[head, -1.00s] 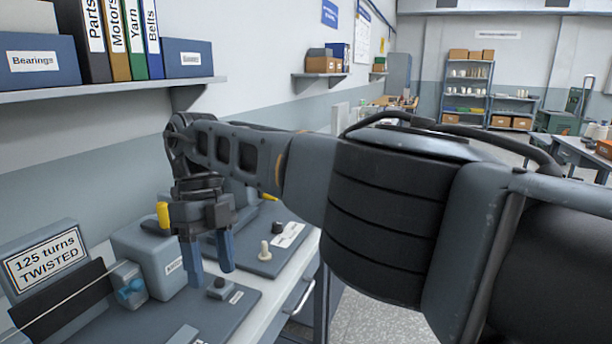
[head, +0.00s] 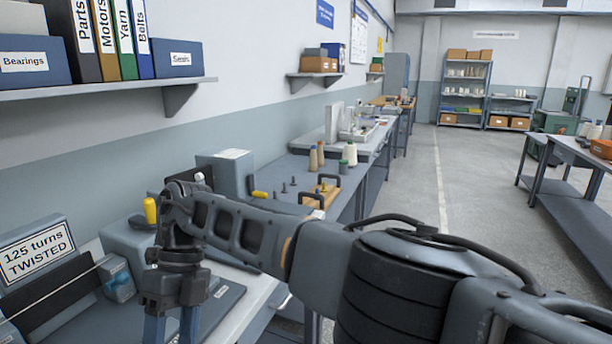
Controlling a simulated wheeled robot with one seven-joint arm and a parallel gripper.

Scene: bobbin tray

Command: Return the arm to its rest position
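My gripper (head: 172,326) hangs pointing down at the lower left of the head view, over the near bench. Its two blue fingers stand apart with nothing seen between them. The fingertips run out of the bottom of the picture. My arm stretches from the lower right across to the gripper and hides part of the bench behind it.
A sign reading "125 turns TWISTED" (head: 37,253) stands left of the gripper, beside a grey box (head: 125,240). A yellow handle (head: 150,210) rises close behind the wrist. A shelf (head: 100,90) with binders hangs above. Cones and a wooden tray stand on the farther bench (head: 285,168).

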